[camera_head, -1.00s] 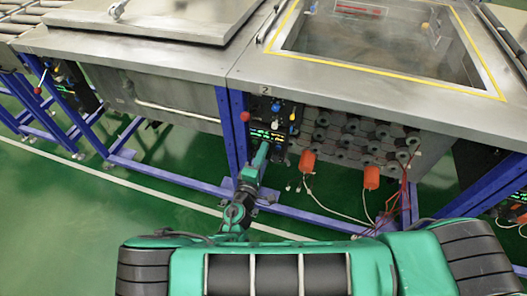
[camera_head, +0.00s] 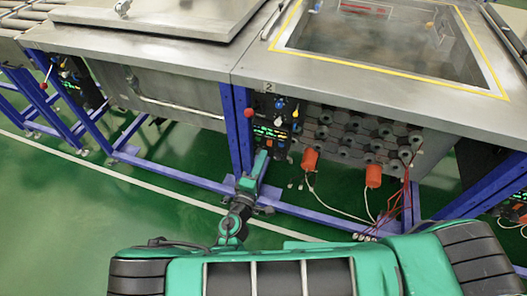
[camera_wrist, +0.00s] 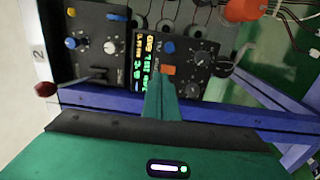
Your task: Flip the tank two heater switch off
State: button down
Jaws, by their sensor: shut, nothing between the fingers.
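The tank two control panel hangs below the tank's front edge, by the label "2" (camera_head: 268,87). Its upper box (camera_wrist: 100,45) carries a blue knob (camera_wrist: 72,43), a white knob and a yellow knob. Its lower box (camera_wrist: 185,72) has a lit green and orange display (camera_wrist: 148,62), a blue switch (camera_wrist: 168,47), an orange switch (camera_wrist: 168,70) and dark dials. The print is too small to tell which one is the heater switch. My gripper (camera_head: 263,154) is shut and empty. In the wrist view its tip (camera_wrist: 157,76) overlaps the display's edge beside the orange switch; contact cannot be told.
A red-ball lever (camera_head: 249,113) sticks out left of the panel. A blue frame post (camera_head: 232,125) stands close on that side. Orange plugs (camera_head: 310,160) with loose wires hang to the right. Green floor in front is open.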

jog(key=v, duration=0.8)
jog(key=shift+s+a, duration=0.3)
